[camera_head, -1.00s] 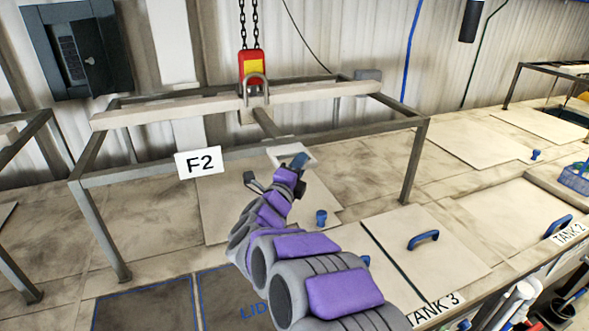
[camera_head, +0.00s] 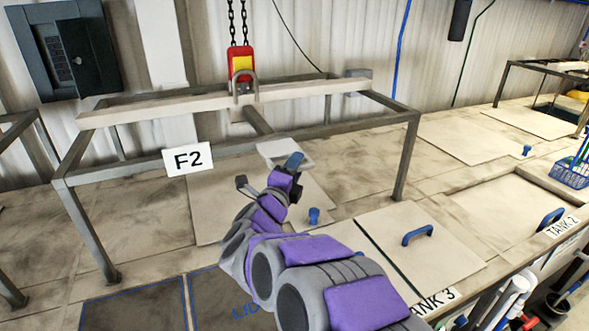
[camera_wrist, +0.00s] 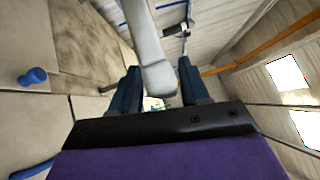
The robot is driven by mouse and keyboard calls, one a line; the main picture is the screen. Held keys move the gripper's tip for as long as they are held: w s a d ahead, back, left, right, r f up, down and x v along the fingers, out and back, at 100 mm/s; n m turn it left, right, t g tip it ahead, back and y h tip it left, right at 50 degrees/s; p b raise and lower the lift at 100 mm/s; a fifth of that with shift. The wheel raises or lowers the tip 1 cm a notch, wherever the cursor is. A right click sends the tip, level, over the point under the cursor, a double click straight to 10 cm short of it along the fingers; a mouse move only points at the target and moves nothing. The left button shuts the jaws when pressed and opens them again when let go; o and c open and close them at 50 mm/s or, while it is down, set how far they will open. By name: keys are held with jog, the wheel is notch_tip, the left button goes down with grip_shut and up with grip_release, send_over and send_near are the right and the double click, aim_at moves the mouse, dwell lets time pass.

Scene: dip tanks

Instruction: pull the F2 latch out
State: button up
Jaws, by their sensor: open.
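The F2 sign (camera_head: 188,158) hangs on the front rail of a grey metal frame (camera_head: 120,172). A pale beam (camera_head: 150,108) lies across the frame, with a short dark bar (camera_head: 258,121) running from its middle toward the front. In the wrist view a pale grey bar (camera_wrist: 146,42) reaches down between the open fingers of my gripper (camera_wrist: 157,72). I cannot tell whether it touches them. I cannot tell for sure which part is the latch.
A red and yellow hook block (camera_head: 241,64) on chains holds the beam's middle. Lids with blue handles (camera_head: 420,236) lie on the deck to the right. A blue knob (camera_head: 314,216) stands near my arm. A frame leg (camera_head: 406,160) stands to the right.

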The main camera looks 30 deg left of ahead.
jog(key=s+f, duration=0.1)
jog(key=s, duration=0.7)
jog(key=s+d+f+b, duration=0.1)
jog(key=s, duration=0.8)
jog(key=shift+d+f, duration=0.25)
jog(key=shift+d, duration=0.05)
jog(key=shift+w, duration=0.1)
